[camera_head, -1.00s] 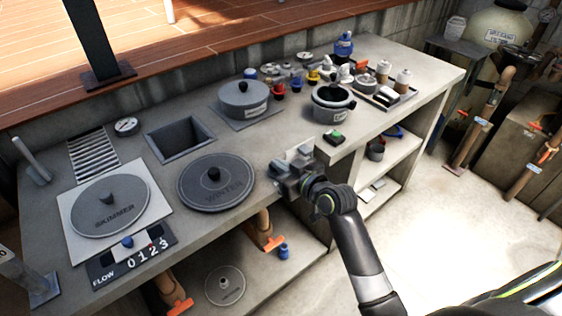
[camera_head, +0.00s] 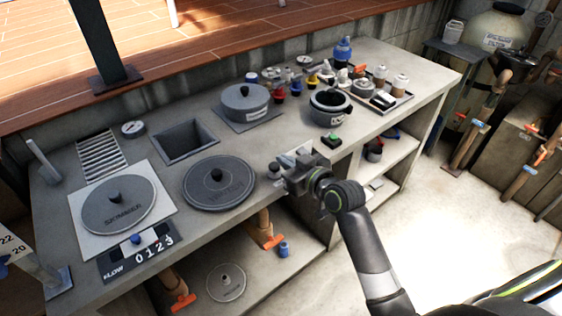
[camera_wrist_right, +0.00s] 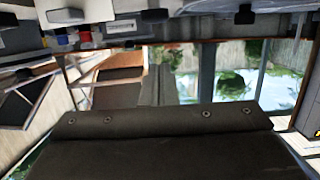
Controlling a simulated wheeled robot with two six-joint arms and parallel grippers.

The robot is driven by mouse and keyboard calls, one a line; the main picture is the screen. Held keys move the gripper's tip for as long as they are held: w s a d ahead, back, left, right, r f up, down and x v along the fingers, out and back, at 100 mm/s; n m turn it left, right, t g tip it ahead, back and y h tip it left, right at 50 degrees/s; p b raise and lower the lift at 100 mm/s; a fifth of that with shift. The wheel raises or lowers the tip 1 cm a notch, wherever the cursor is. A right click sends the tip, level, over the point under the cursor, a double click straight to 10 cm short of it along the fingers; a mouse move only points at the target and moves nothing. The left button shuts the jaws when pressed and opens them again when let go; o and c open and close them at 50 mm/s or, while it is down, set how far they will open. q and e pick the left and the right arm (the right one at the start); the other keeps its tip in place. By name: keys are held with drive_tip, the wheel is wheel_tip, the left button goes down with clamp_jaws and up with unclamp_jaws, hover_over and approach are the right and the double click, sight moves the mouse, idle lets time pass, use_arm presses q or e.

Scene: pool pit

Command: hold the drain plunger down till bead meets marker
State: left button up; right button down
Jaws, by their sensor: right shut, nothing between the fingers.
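My right gripper (camera_head: 282,171) is shut and empty at the front edge of the counter, right of the dark round lid (camera_head: 219,183). A pale grey block (camera_head: 296,155) shows just behind it, partly covered by the gripper. I cannot make out the drain plunger; the gripper may hide it. At the left edge stands a pale upright scale (camera_head: 18,248) with the numbers 22 and 20 and a blue part. I cannot identify the bead or marker. The right wrist view is mostly a dark plate and background. My left gripper is not in view.
The counter (camera_head: 225,135) holds a SKIMMER lid (camera_head: 118,203), a FLOW panel (camera_head: 137,252) with a blue knob, a square opening (camera_head: 184,141), a grey lidded pot (camera_head: 245,102) and a dark pot (camera_head: 332,105). Pipes stand at right.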

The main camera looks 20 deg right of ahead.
drive_tip(key=v, duration=0.7)
drive_tip(key=shift+b, duration=0.4)
drive_tip(key=shift+d+r, duration=0.1)
drive_tip(key=shift+w, duration=0.1)
drive_tip(key=s+d+f+m+g+h, duration=0.1)
drive_tip(key=s+d+f+g+h, duration=0.15)
drive_tip(key=f, duration=0.85)
drive_tip(key=s+d+f+m+g+h, duration=0.1)
drive_tip(key=s+d+f+m+g, duration=0.15)
drive_tip(key=f, duration=0.95)
drive_tip(key=s+d+f+m+g+h, duration=0.15)
drive_tip(key=d+f, duration=0.25)
drive_tip(key=f, duration=0.7)
drive_tip(key=s+f+g, duration=0.3)
drive_tip(key=s+f, duration=1)
drive_tip(key=s, duration=0.1)
drive_tip(key=s+f+g, duration=0.2)
drive_tip(key=s+f, duration=0.2)
drive_tip(key=s, duration=0.7)
drive_tip(key=s+f+g+h, duration=0.1)
drive_tip(key=s+f, duration=0.4)
drive_tip(key=s, duration=0.6)
drive_tip(key=shift+s+g, duration=0.15)
drive_tip(key=shift+g, duration=0.3)
